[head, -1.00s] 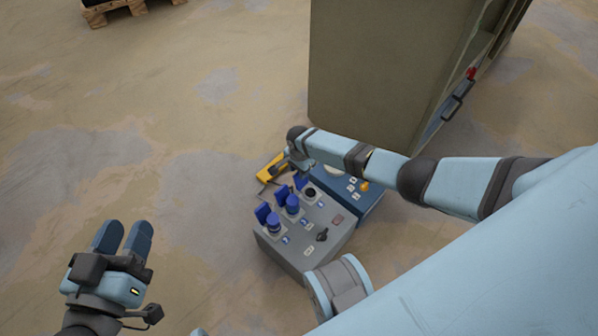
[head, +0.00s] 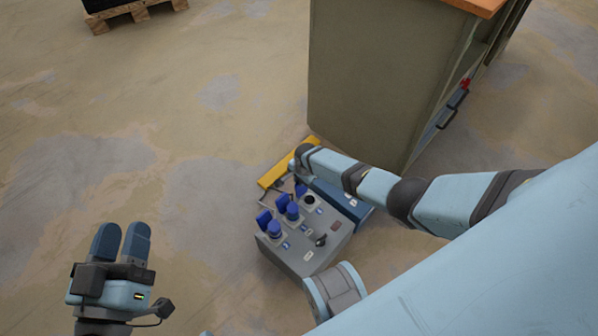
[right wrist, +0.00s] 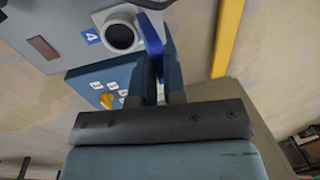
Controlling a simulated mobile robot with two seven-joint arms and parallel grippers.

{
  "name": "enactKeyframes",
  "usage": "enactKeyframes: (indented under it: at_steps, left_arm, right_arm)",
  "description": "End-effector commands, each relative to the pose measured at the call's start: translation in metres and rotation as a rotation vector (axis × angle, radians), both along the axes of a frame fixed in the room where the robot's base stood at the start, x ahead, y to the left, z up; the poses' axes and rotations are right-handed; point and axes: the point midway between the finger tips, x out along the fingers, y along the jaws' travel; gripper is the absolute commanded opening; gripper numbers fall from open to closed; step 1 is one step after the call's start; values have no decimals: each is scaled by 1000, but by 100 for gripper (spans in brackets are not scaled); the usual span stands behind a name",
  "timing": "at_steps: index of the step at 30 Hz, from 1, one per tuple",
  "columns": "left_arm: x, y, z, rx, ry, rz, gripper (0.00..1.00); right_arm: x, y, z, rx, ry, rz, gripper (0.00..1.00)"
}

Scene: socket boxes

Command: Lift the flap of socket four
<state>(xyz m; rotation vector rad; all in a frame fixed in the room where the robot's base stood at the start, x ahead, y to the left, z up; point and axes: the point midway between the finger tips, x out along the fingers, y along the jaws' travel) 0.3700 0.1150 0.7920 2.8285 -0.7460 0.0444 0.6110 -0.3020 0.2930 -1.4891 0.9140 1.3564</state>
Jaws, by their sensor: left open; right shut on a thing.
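Socket four (right wrist: 120,36) has a round dark opening beside a blue label "4" (right wrist: 90,37) on the grey socket box (right wrist: 60,15). Its blue flap (right wrist: 152,42) stands raised at the side of the opening, between the fingers of my right gripper (right wrist: 157,75), which is shut on it. In the head view the socket box (head: 300,262) sits low on the floor, and the flap (head: 300,190) shows just below my right gripper, whose fingers are partly hidden by the arm. My left gripper (head: 120,242) is open and empty, well to the left of the box.
A blue box (head: 343,203) adjoins behind, partly under my right arm. A yellow object (head: 270,178) lies beyond it. A large olive cabinet (head: 385,85) stands behind. The floor to the left is clear.

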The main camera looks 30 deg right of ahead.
Motion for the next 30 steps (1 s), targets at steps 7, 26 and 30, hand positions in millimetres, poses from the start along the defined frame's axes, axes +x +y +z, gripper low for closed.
enactKeyframes:
  at_steps: [7,26,30]
  left_arm:
    - [-3,4,37,-45,-90,33,43]
    - [-3,4,36,-47,-97,37,43]
    - [-3,4,37,-46,-98,37,43]
  right_arm:
    - [-18,-4,3,61,-168,0,0]
    - [-19,-6,0,69,-201,0,37]
    - [-19,-6,0,67,-200,0,37]
